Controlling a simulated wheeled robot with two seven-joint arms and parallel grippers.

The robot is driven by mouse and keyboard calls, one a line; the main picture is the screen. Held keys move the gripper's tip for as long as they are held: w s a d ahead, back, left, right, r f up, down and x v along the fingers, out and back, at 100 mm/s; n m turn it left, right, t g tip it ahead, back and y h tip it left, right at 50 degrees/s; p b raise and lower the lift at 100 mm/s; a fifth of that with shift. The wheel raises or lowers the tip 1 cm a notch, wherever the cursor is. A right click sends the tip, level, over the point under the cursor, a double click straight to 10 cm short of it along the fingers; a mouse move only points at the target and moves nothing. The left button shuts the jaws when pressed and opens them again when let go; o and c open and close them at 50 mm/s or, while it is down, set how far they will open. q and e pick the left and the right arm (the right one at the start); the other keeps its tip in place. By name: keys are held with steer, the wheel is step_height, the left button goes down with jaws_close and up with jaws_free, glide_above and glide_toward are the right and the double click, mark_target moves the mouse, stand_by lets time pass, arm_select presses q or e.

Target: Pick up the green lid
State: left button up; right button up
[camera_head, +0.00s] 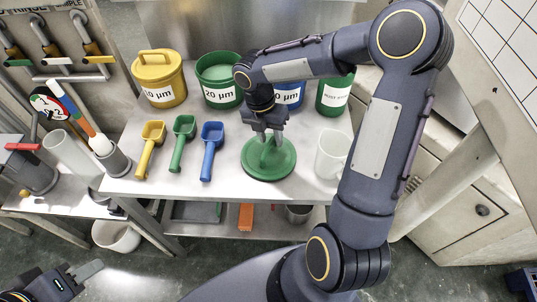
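The green lid (262,170) lies flat on the grey table (222,190), near its front edge and right of the blue scoop. My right gripper (267,141) points down over the lid, its fingertips at the raised handle in the lid's middle. The gripper hides part of the handle, so I cannot tell whether the fingers press on it. An uncovered green tub (220,93) marked "20 µm" stands behind. My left gripper (88,271) is at the lower left, off the table; how far its fingers are apart does not show clearly.
Yellow (151,148), green (182,145) and blue (211,150) scoops lie left of the lid. A white mug (331,154) stands close on its right. A yellow lidded tub (160,80), a blue tub (290,97) and another green tub (334,95) stand behind.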

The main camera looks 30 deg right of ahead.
steer(key=shift+s+d+f, duration=0.1)
steer(key=shift+f, duration=0.55)
steer(key=shift+s+d+f, duration=0.1)
steer(key=shift+f, duration=0.5)
jaws_close()
steer(key=shift+r, duration=0.15)
